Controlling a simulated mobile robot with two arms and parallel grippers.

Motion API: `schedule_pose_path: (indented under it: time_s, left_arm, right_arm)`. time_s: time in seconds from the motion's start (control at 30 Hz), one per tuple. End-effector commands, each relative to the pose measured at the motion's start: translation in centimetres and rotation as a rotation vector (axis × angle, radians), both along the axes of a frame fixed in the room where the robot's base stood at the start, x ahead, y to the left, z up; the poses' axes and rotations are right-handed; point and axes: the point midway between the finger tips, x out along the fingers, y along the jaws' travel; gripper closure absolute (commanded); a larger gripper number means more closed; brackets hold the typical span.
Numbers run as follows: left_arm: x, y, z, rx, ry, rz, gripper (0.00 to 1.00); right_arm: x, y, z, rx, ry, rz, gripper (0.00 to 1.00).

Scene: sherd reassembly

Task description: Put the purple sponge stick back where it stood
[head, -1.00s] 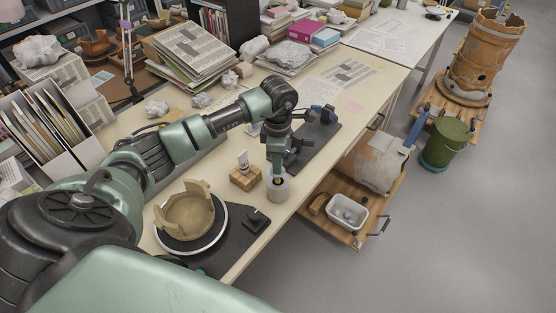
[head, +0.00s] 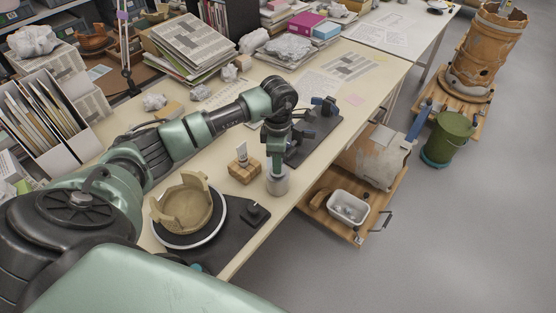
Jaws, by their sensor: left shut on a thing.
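My left gripper (head: 276,167) points straight down over a small pale grey jar (head: 278,186) near the table's front edge. Its fingertips are at the jar's mouth and are shut on a thin upright thing, taken to be the purple sponge stick. The stick is hidden by the fingers and the jar, and no purple sponge shows. I cannot tell how deep it stands in the jar. My right gripper is not in view.
A wooden block (head: 244,172) with a small tube stands just left of the jar. A tan bowl with a broken rim (head: 184,206) rests on a turntable nearer me. A dark stand (head: 314,138) is behind the gripper. Below the table, a wooden trolley holds a white tub (head: 348,208).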

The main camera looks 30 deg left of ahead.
Motion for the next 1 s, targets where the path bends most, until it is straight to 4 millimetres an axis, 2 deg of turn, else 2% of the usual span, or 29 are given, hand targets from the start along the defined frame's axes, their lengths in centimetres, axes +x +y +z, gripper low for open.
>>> schedule_pose_path:
  time_s: [1.0]
  left_arm:
    - [0.01, 0.0, -0.49, 0.0, -0.001, 0.0, 0.96]
  right_arm:
    - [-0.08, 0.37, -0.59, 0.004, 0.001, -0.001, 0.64]
